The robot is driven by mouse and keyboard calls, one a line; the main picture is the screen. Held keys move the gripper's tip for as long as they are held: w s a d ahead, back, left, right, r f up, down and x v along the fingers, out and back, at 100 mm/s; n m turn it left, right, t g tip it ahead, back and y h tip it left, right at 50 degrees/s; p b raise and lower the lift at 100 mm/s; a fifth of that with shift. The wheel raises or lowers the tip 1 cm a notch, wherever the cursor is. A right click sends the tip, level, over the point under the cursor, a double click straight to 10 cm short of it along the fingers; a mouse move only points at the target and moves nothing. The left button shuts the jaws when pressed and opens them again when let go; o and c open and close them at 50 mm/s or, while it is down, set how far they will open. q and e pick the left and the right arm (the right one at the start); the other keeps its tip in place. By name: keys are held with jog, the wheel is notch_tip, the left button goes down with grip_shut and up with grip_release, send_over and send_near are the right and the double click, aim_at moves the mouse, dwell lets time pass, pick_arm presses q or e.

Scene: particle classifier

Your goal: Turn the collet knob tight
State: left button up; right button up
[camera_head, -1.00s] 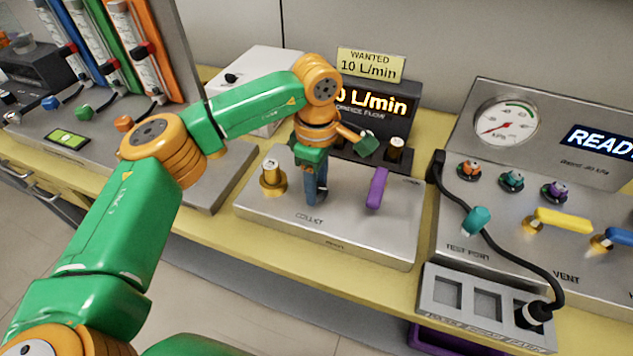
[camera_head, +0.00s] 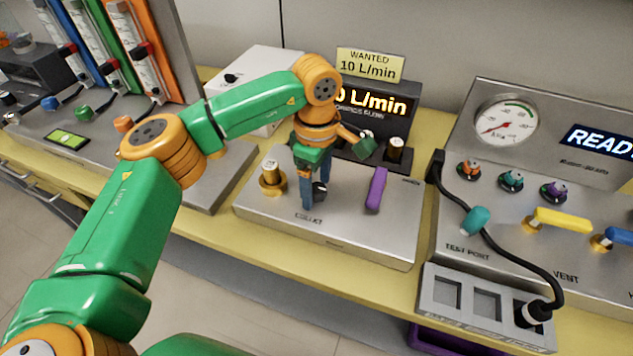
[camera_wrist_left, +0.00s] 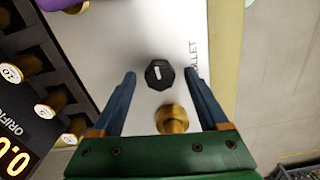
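The collet knob (camera_head: 320,190) is a small black knob on the silver panel, by the COLLET label. In the left wrist view the collet knob (camera_wrist_left: 158,74) is faceted, with a white mark on top. My left gripper (camera_head: 316,193) points down over it, and its blue fingers stand on either side of the knob. In the left wrist view the left gripper (camera_wrist_left: 160,72) is open, with a gap between each finger and the knob. The knob is partly hidden by a finger in the head view. My right gripper is not in view.
A brass fitting (camera_head: 272,177) stands left of the knob, and a purple lever (camera_head: 376,189) stands to its right. The flow display (camera_head: 375,103) is behind. Further right is a gauge panel (camera_head: 483,186) with a black hose (camera_head: 505,255).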

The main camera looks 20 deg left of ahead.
aim_at(316, 187)
pick_arm(q)
jog(key=shift+r, duration=0.1)
notch_tip(316, 187, up, 7)
jog(key=shift+f, duration=0.1)
dwell(0.4)
